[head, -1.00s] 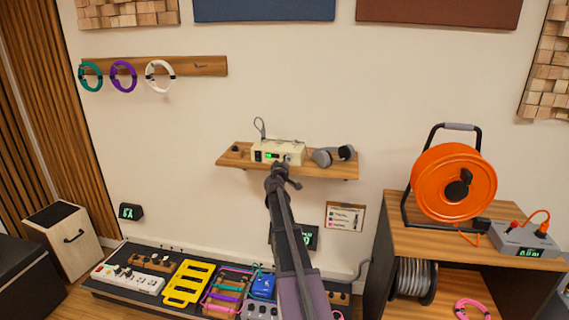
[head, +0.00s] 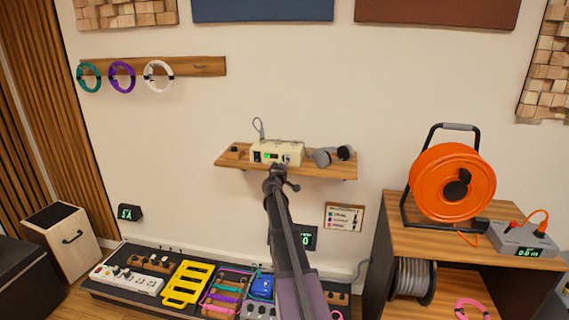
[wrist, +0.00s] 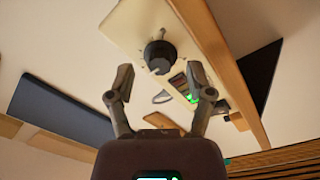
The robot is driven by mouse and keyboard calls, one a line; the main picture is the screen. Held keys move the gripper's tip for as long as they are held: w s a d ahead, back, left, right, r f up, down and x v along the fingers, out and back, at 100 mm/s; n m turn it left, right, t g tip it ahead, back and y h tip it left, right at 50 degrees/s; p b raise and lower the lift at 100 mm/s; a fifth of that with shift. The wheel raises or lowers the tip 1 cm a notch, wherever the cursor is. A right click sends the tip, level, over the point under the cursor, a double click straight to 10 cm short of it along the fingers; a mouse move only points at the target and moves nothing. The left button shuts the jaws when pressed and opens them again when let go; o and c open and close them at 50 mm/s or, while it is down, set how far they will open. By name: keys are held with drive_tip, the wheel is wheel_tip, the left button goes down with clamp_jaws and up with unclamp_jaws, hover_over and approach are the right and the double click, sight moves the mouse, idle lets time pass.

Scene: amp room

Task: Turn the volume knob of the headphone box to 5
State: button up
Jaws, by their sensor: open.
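The headphone box (head: 290,149) is a cream box with a small green display, on the wooden wall shelf. In the wrist view its cream face (wrist: 125,22) carries the black round volume knob (wrist: 161,55) with a pale pointer line and tick marks around it. The number it points to is too small to read. My gripper (wrist: 159,85) is open, with its two fingers apart below the knob in the wrist view. Nothing is between the fingertips. In the head view my gripper (head: 279,172) is in front of the box and hides part of its front.
The wooden shelf (head: 235,158) also holds grey headphones (head: 332,156) right of the box. A small card (head: 343,218) hangs below. A pedal board (head: 125,291) lies on the floor, and an orange cable reel (head: 425,185) stands on a cabinet at right.

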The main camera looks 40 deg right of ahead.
drive_tip(key=v, duration=0.6)
drive_tip(key=shift+s+a, duration=0.1)
drive_tip(key=shift+a, duration=0.05)
idle(0.5)
drive_tip(key=s+a+f+g+y+p, duration=0.3)
drive_tip(key=s+a, duration=0.5)
drive_tip(key=a, duration=0.7)
drive_tip(key=s+a+f+g+y+p, duration=0.2)
drive_tip(key=s+a+f+g+y, duration=0.2)
drive_tip(key=s+a, duration=0.5)
drive_tip(key=s+a+f+g+y+p, duration=0.3)
drive_tip(key=s+a+y, duration=0.4)
drive_tip(key=a, duration=1.5)
drive_tip(key=shift+s+a+m+g+p, duration=0.15)
drive_tip(key=shift+s+m+g+p, duration=0.15)
drive_tip(key=shift+s+g, duration=0.45)
drive_tip(key=shift+f, duration=0.15)
